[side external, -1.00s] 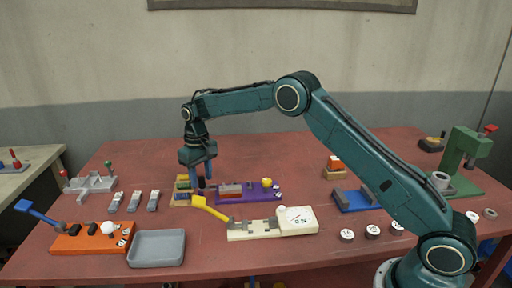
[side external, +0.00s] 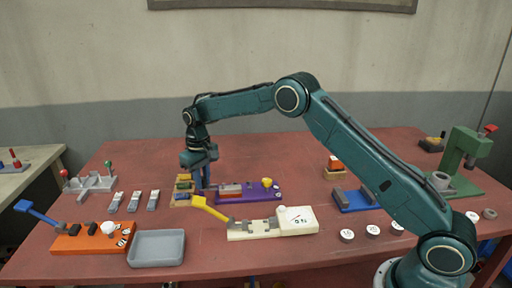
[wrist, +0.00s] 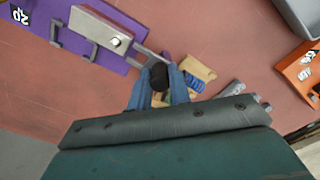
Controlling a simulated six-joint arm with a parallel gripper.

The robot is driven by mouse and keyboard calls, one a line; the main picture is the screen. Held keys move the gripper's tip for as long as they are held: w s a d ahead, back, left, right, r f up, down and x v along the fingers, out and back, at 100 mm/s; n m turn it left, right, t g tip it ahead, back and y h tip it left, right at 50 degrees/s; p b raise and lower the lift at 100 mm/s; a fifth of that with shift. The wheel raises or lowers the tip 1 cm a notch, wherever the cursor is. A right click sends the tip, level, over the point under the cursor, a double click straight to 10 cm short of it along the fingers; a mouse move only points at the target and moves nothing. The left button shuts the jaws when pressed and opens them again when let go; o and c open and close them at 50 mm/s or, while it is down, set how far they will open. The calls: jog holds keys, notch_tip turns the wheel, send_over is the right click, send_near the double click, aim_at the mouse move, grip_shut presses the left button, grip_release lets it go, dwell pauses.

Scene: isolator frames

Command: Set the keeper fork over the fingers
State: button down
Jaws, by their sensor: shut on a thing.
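My gripper (wrist: 158,92) is shut on a black rounded knob (wrist: 159,76), with one blue finger on each side of it. In the side view my gripper (side external: 202,180) points down at the left end of the purple base (side external: 260,196). The purple base (wrist: 88,27) carries a pale grey block (wrist: 112,38) with a slim grey bar (wrist: 148,52) reaching from it toward the knob. I cannot tell whether the knob belongs to the keeper fork or whether the bar is a prong. The fingers hide the lower part of the knob.
A wooden tray (side external: 178,203) with small coloured pieces lies just left of my gripper. A cream base with a yellow lever (side external: 209,208) stands in front, near the purple base. A grey bin (side external: 157,248) and an orange base (side external: 72,243) are at front left.

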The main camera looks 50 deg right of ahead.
aim_at(216, 196)
jog(key=shift+s+d, duration=1.3)
jog(key=shift+d, duration=0.1)
jog(key=c, duration=1.3)
grip_release()
jog(key=shift+r, duration=0.45)
notch_tip(216, 196, up, 13)
